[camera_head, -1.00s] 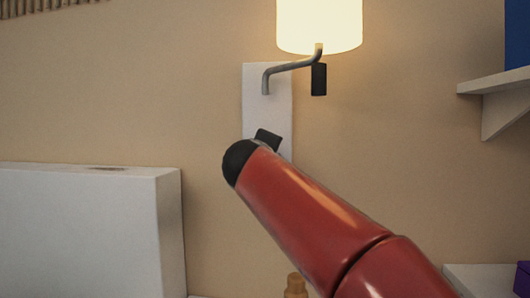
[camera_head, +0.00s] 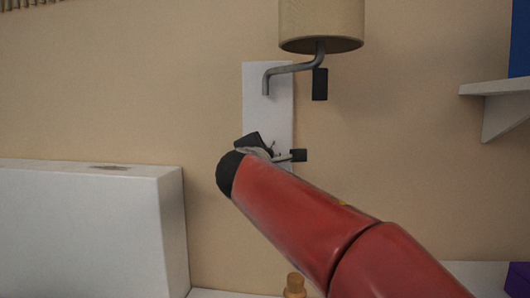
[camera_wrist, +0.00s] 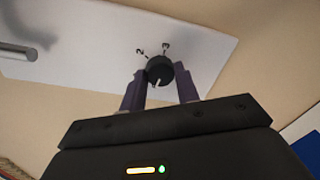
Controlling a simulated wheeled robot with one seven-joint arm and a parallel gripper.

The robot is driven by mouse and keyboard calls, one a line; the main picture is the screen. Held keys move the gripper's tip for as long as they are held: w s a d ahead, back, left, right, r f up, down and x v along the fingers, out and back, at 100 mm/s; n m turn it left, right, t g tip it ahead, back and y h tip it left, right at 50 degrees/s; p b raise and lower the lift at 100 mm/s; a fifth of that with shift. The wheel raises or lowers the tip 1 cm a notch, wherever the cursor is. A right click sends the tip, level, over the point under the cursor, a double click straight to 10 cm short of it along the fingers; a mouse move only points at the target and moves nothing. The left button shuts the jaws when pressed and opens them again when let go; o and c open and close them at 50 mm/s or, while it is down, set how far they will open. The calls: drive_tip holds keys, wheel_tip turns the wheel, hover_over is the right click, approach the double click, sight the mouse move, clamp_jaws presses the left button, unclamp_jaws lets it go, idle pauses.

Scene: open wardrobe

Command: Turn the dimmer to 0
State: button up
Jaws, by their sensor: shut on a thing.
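The dimmer (camera_wrist: 159,68) is a round black knob with a pale pointer mark, on a white wall plate (camera_head: 256,110). Small dark markings show on the plate above it in the wrist view. My gripper (camera_wrist: 160,80) is shut on the knob, one finger on each side; the knob's pointer faces the palm side, low in that view. In the head view my gripper (camera_head: 275,152) is at the lower part of the plate and the knob is hard to make out behind the fingers. The lamp (camera_head: 321,27) above the plate is unlit.
A grey bent lamp arm (camera_head: 290,68) and a black block (camera_head: 320,84) hang above my gripper. A white box-like piece (camera_head: 85,225) stands at left. A white shelf (camera_head: 500,88) is on the right wall. A wooden peg-like object (camera_head: 295,286) is below.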

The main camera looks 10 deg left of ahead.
drive_tip(key=shift+n, duration=0.6)
drive_tip(key=o, duration=1)
drive_tip(key=s, duration=0.7)
drive_tip(key=shift+s+r+b, duration=0.15)
drive_tip(key=shift+s+b, duration=0.25)
drive_tip(key=shift+d, duration=0.15)
